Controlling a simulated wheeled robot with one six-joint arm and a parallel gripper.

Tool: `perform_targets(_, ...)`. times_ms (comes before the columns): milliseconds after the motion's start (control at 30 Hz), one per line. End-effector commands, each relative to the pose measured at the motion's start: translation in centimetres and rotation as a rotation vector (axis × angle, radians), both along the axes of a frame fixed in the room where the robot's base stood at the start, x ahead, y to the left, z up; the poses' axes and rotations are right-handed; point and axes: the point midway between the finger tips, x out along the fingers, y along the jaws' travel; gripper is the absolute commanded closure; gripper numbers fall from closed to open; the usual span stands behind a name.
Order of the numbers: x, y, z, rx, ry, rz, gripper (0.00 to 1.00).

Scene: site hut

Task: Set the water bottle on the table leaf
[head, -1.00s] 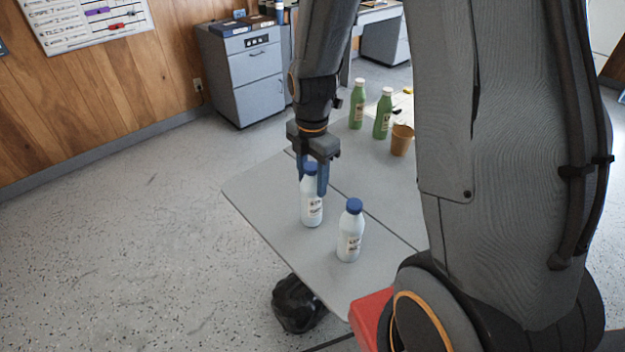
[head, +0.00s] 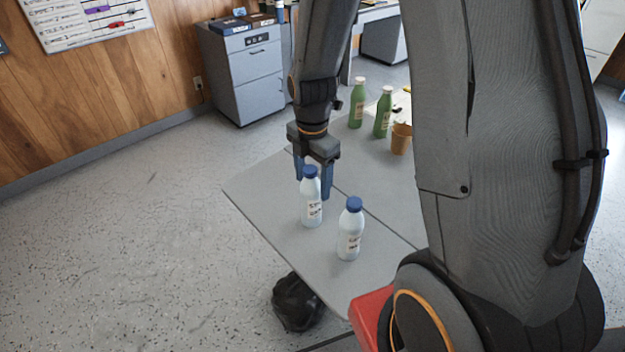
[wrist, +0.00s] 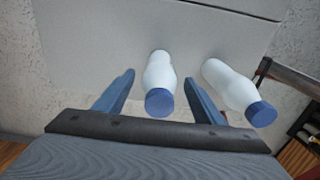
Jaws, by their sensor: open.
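Two white bottles with blue caps stand upright on the grey table leaf (head: 262,200). The left water bottle (head: 311,205) is between or just in front of the spread fingers of my gripper (head: 313,180). The right bottle (head: 350,235) stands a little nearer the camera, apart from the first. In the wrist view my gripper (wrist: 160,98) is open, with the first bottle (wrist: 159,80) between its blue fingers, not gripped. The second bottle (wrist: 232,88) is just outside the right finger there.
Two green bottles (head: 357,105) (head: 383,115) and a tan cup (head: 401,139) stand farther back on the table. A black bag (head: 297,302) lies on the floor below the leaf. The leaf's left part is bare. A grey drawer cabinet (head: 255,80) stands at the back wall.

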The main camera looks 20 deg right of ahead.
Motion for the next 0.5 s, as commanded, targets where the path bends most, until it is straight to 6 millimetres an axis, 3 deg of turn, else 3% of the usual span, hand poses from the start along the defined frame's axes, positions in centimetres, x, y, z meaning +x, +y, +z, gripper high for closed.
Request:
perform_targets(167, 0.2, 0.0, 1.9, 0.0, -0.004, 0.0, 0.37)
perform_targets(500, 0.2, 0.0, 7.9, 0.0, -0.005, 0.0, 0.37)
